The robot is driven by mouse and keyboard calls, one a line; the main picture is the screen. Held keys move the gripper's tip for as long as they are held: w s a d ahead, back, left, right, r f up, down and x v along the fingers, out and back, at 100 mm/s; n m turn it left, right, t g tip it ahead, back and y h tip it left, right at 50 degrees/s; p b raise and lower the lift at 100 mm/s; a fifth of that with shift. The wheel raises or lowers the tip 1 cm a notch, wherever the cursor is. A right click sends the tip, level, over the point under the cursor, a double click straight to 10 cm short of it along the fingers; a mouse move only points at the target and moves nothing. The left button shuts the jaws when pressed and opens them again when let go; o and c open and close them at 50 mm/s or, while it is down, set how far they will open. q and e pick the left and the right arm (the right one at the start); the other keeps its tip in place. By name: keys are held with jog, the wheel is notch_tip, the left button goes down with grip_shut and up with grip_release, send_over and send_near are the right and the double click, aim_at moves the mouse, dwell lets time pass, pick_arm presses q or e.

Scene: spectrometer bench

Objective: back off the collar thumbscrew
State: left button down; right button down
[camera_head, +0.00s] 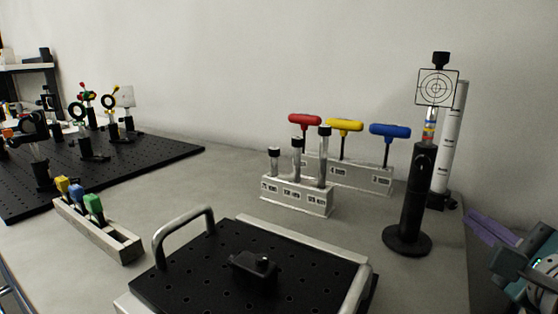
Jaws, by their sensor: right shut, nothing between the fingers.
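A black post holder (411,205) stands upright on a round base at the right of the bench. A post with coloured bands (429,126) rises from it and carries a square crosshair target (437,88) with a black knob on top. A small detail shows near the holder's upper end, but I cannot make out the collar thumbscrew clearly. My right gripper (473,219) comes in from the lower right with purple fingers close together and empty. It is right of the holder, apart from it. My left gripper is out of view.
A white marked column (452,140) stands close behind the post. Left of it are a rack of T-handled drivers (375,177) and a block of posts (296,196). A handled black breadboard (205,262) fills the front; a slotted holder (95,233) and optics board (150,150) lie left.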

aim_at(442, 188)
jog(key=shift+s, duration=0.4)
jog(key=shift+w+d+r+m+g+y+p, duration=0.15)
jog(key=shift+w+r+m+y, duration=0.1)
jog(key=shift+w+m, duration=0.7)
jog(key=shift+w+a+r+m+g+y+p, duration=0.1)
jog(key=shift+w+r+m+g+y, duration=0.1)
jog(key=shift+w+m, duration=0.7)
jog(key=shift+w+d+r+m+g+y+p, duration=0.2)
jog(key=shift+w+m, duration=0.45)
jog(key=shift+w, duration=0.6)
jog(key=shift+f+b, duration=0.55)
jog(key=shift+b, duration=0.05)
jog(key=shift+p, duration=0.3)
